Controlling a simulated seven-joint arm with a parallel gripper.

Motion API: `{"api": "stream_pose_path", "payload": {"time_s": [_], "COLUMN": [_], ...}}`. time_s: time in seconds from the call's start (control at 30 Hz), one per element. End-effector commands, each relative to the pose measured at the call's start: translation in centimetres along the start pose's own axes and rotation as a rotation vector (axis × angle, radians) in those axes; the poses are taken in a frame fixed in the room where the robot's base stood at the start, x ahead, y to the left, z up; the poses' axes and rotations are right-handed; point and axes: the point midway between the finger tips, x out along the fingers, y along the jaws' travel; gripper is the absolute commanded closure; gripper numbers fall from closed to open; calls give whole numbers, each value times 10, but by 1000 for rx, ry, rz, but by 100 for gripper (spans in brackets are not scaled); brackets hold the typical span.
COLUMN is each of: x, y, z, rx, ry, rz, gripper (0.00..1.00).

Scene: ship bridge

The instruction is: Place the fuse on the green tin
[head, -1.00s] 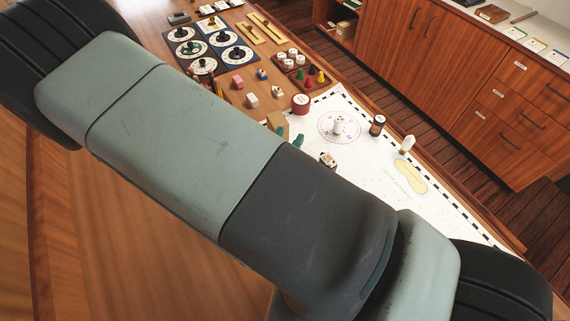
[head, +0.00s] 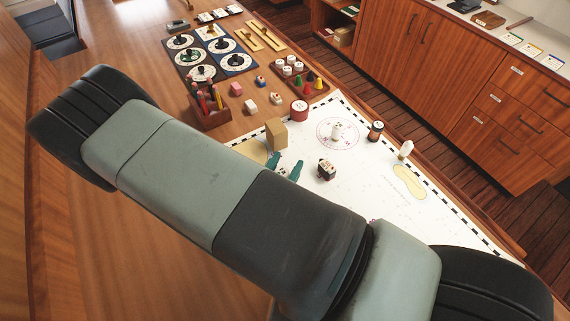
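A tan block (head: 277,134), red tin (head: 299,109) and pencil holder (head: 211,115) stand farther left. The right chart is mostly clear.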

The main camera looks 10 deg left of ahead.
Motion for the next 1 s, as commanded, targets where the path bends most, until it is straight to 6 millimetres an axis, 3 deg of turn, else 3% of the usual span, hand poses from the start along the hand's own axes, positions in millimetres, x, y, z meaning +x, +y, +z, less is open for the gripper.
{"api": "stream_pose_path", "payload": {"time_s": [0.1, 0.47, 1.0], "x": [0, -5, -107], "y": [0, 0, 0], "z": [0, 3, 3], "rx": [0, -1, 0], "ry": [0, 1, 1], "rz": [0, 2, 4], "gripper": [36, 36, 36]}}
